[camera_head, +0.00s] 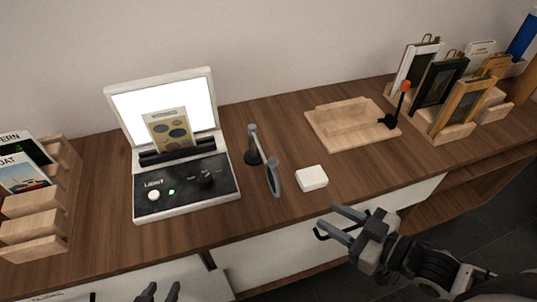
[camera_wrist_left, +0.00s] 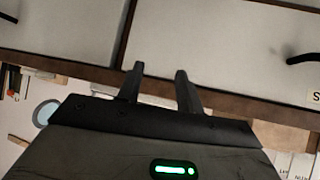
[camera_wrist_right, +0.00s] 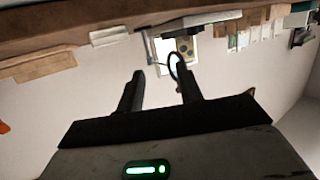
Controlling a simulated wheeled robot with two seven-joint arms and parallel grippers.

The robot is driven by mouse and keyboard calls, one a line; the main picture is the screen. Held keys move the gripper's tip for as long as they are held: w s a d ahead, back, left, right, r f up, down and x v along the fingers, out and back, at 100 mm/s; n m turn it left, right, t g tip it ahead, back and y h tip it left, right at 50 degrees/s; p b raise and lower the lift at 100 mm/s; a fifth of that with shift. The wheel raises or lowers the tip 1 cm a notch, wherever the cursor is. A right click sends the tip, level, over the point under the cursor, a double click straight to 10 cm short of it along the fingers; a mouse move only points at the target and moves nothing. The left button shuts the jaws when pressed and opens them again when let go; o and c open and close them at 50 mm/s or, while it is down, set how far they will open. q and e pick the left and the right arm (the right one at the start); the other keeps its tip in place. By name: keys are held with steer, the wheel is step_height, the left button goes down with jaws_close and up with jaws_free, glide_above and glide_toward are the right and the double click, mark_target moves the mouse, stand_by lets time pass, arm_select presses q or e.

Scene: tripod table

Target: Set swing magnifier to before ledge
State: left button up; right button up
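The swing magnifier (camera_head: 273,178) has a dark round base and post with a grey-rimmed lens, seen nearly edge-on, reaching toward the table's front. It stands just right of the light box (camera_head: 187,190). A black ledge (camera_head: 178,152) crosses the box below its lit white panel, and a card with round patches (camera_head: 170,130) rests there. My right gripper (camera_head: 336,220) is open and empty, in front of the table and right of the magnifier. The magnifier's ring also shows in the right wrist view (camera_wrist_right: 175,68). My left gripper (camera_head: 160,293) is open and empty at the bottom edge.
A small white block (camera_head: 312,178) lies right of the lens. Wooden racks stand left (camera_head: 35,240) and right (camera_head: 455,131). Drawers (camera_head: 290,262) are below the table.

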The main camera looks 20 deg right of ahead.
mark_target(272, 160)
step_height(272, 160, up, 9)
steer(key=d+n+y, duration=0.2)
steer(key=n+y, duration=0.1)
steer(key=y, duration=0.2)
steer(key=shift+g, duration=0.4)
steer(key=b+x, duration=0.1)
steer(key=x, duration=1.5)
steer(key=shift+w+a+f+b, duration=0.1)
steer(key=shift+w+a+b, duration=0.05)
steer(key=shift+b, duration=0.2)
steer(key=shift+c, duration=0.4)
jaws_close()
